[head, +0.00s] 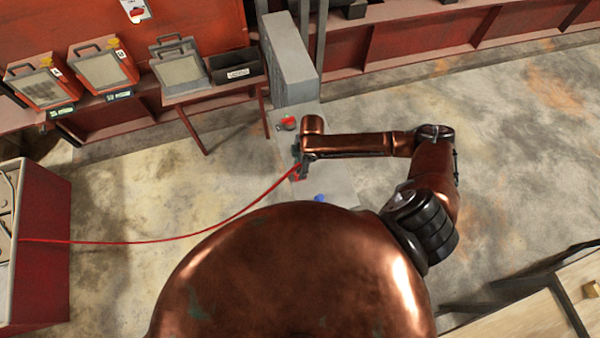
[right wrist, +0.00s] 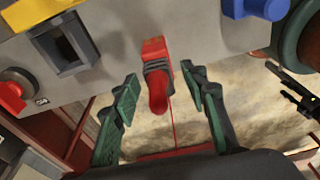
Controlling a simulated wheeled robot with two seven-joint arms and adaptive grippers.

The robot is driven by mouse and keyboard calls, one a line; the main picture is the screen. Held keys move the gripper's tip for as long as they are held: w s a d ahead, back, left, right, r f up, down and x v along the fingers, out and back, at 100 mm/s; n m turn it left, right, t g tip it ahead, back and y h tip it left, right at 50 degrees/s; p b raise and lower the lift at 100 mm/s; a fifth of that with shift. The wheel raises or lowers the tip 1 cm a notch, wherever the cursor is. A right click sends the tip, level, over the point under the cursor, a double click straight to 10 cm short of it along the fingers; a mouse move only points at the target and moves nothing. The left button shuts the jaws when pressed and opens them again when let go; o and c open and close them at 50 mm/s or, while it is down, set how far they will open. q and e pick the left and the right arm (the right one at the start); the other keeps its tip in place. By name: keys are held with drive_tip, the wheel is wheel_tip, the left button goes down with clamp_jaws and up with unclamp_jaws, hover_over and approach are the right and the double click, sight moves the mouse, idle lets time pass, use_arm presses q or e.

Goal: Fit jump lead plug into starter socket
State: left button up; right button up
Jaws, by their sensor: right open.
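The red jump lead plug (right wrist: 158,82), with a dark ribbed collar, stands against the grey panel (right wrist: 200,35) in the right wrist view. Its red lead (right wrist: 174,130) hangs below. My right gripper (right wrist: 158,78) is open, with its green-padded fingers on either side of the plug and gaps showing on both sides. The plug's far end is hidden, so I cannot tell how deep it sits in a socket. In the head view my right gripper (head: 301,163) is over the panel (head: 335,187), where the red lead (head: 200,231) ends. My left gripper is not identifiable.
The panel carries a dark square fitting (right wrist: 72,45) under a yellow strip, a red button (right wrist: 13,93) and a blue fitting (right wrist: 256,8). The lead runs across the floor from a red cabinet (head: 42,250). A small table (head: 210,95) with a black bin (head: 237,68) stands behind.

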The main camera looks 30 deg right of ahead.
drive_tip(key=shift+c, duration=0.7)
clamp_jaws()
drive_tip(key=shift+w, duration=0.1)
